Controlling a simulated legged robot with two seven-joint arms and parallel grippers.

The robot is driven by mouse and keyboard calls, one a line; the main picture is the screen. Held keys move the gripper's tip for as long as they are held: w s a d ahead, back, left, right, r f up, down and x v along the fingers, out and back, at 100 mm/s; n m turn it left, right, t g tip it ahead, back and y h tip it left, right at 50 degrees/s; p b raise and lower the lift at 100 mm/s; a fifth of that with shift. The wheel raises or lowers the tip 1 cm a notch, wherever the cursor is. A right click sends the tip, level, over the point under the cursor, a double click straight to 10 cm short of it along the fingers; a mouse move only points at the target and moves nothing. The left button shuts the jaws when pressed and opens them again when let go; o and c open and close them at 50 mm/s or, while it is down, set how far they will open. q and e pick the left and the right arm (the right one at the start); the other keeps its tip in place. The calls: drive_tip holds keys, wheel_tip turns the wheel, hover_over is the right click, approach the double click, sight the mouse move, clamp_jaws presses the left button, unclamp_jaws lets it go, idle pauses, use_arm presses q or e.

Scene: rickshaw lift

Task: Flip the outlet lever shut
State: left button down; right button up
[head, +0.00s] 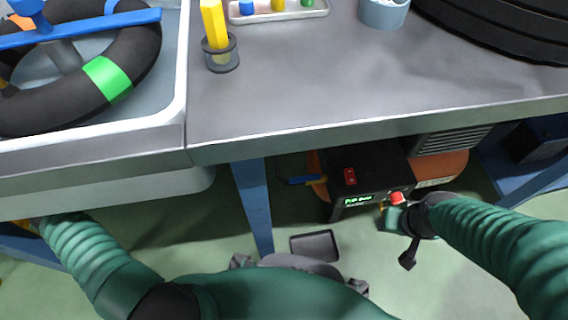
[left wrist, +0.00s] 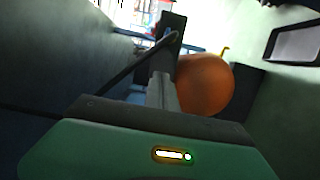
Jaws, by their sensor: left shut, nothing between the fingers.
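A blue lever (head: 301,181) sticks out to the left of a yellow fitting (head: 319,183) on the orange tank under the bench; I take it for the outlet lever. My left arm comes in at the lower left of the head view, and its gripper end is largely hidden by the sink's edge. In the left wrist view my left gripper (left wrist: 160,90) is shut and empty, with the orange tank's round end (left wrist: 208,86) behind it. My right gripper (head: 393,215) is beside the red knob (head: 397,198) on the black control box; its fingers are unclear.
The black box (head: 365,175) has a red switch and a lit green display. The bench top (head: 300,95) overhangs the tank, and a blue bench leg (head: 253,205) stands left of the lever. A sink (head: 173,80) holds a black ring.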

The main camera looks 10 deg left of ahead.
use_arm(q)
drive_tip(key=s+d, duration=0.2)
drive_tip(key=d, duration=0.9)
drive_tip(key=shift+f, duration=0.15)
drive_tip(key=shift+d, duration=0.1)
